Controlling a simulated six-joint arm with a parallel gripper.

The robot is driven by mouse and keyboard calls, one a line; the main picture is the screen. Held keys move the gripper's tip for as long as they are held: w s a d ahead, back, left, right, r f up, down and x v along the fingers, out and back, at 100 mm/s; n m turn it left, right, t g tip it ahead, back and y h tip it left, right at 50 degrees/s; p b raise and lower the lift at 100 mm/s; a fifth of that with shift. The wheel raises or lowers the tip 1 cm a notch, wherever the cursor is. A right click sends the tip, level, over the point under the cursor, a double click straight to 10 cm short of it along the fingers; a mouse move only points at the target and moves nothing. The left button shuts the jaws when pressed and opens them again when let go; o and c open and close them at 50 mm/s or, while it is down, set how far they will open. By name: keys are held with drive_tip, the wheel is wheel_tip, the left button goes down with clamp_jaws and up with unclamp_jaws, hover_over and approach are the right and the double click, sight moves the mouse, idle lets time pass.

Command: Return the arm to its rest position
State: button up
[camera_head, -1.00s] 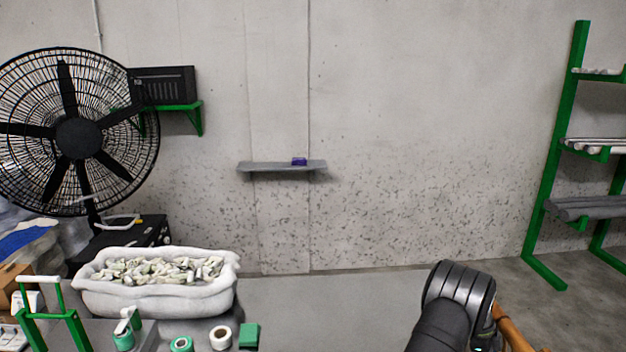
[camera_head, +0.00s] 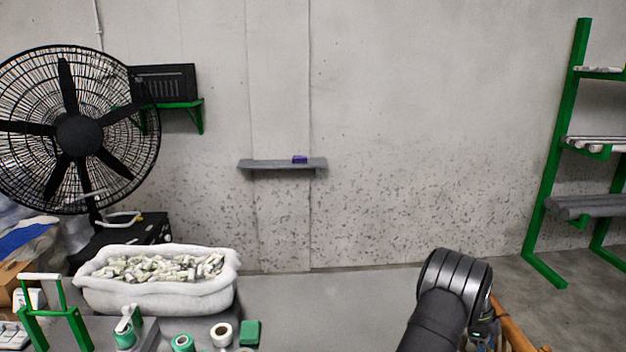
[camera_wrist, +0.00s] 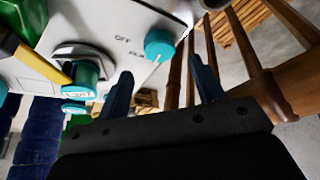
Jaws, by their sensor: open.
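My arm (camera_head: 452,285) rises at the lower right of the head view, bent at a dark, ribbed joint, and my gripper is out of sight there. In the wrist view, my gripper (camera_wrist: 162,88) has its two blue-grey fingers well apart. I see nothing held between them. Beyond the fingers is a white panel (camera_wrist: 110,22) with "OFF" lettering and a teal knob (camera_wrist: 159,44). I cannot make out a blue cable for certain. Dark blue ribbed material (camera_wrist: 36,140) shows at the lower left of the wrist view.
A brown wooden chair-like frame (camera_wrist: 262,85) stands close on the right. In the head view, a white basin (camera_head: 155,293), tape rolls (camera_head: 221,334) and a green block (camera_head: 250,333) sit at lower left. A black fan (camera_head: 79,135) stands behind. A green rack (camera_head: 557,150) is at right.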

drive_tip(key=v, duration=1.2)
drive_tip(key=x, duration=1.7)
drive_tip(key=shift+f, duration=0.2)
drive_tip(key=shift+d+f+n, duration=0.1)
drive_tip(key=shift+f+n, duration=0.05)
drive_tip(key=shift+n, duration=0.25)
drive_tip(key=shift+s+n+h, duration=0.15)
drive_tip(key=shift+n+h, duration=0.15)
drive_tip(key=shift+n, duration=0.1)
drive_tip(key=n+t, duration=0.1)
drive_tip(key=n, duration=0.2)
drive_tip(key=n+t, duration=0.1)
drive_tip(key=n, duration=0.2)
drive_tip(key=shift+s+t+h, duration=0.15)
drive_tip(key=shift+t+h, duration=0.15)
drive_tip(key=shift+h, duration=0.1)
drive_tip(key=n+t, duration=0.1)
drive_tip(key=n, duration=0.3)
drive_tip(key=shift+s+t, duration=0.1)
drive_tip(key=shift+t, duration=0.2)
drive_tip(key=shift+s+n+t, duration=0.1)
drive_tip(key=shift+n+t, duration=0.5)
drive_tip(key=shift+n, duration=1)
drive_tip(key=shift+n, duration=0.4)
drive_tip(key=shift+y, duration=0.3)
